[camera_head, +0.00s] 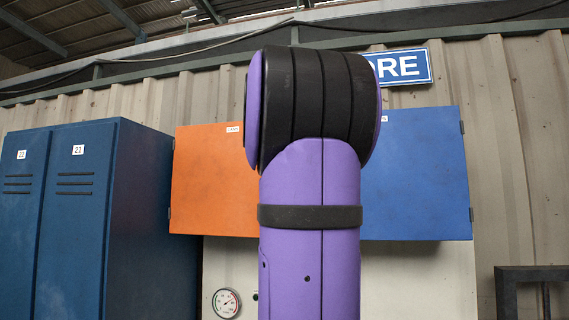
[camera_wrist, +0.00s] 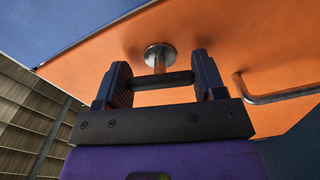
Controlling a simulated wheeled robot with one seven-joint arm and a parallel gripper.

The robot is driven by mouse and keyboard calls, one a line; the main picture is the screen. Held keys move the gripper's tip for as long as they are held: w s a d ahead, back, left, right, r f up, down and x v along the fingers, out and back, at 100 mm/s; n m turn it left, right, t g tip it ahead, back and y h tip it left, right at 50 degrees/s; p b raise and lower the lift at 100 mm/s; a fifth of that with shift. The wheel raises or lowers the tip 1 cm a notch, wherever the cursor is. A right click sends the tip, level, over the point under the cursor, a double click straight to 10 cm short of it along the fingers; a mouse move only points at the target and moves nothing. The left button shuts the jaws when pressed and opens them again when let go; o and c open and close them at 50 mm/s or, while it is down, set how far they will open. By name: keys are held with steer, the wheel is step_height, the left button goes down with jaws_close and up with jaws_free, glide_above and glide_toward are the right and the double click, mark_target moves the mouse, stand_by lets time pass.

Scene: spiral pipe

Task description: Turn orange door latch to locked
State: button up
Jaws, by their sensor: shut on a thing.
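The orange door (camera_head: 208,185) is on the left of a wall cabinet in the head view. It fills much of the wrist view (camera_wrist: 225,60). Its latch has a round silver base with a short stem (camera_wrist: 159,56) and a dark crossbar (camera_wrist: 165,82). My gripper (camera_wrist: 162,84) is in front of the door, with one finger at each end of the crossbar, shut on it. The crossbar lies nearly level across the wrist picture. In the head view my purple arm hides the latch and gripper.
A bent metal handle (camera_wrist: 278,96) stands out from the orange door, right of my gripper. The blue door (camera_head: 420,175) is beside it. Blue lockers (camera_head: 95,215) stand at left. A gauge (camera_head: 226,303) is below the cabinet, and a dark frame (camera_head: 530,275) is at lower right.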

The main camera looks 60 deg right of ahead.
steer(key=shift+n, duration=1.2)
steer(key=o, duration=0.9)
steer(key=a, duration=0.3)
steer(key=s+a, duration=0.1)
steer(key=a, duration=0.3)
steer(key=s+a, duration=0.1)
steer(key=a, duration=0.2)
steer(key=shift+a, duration=0.3)
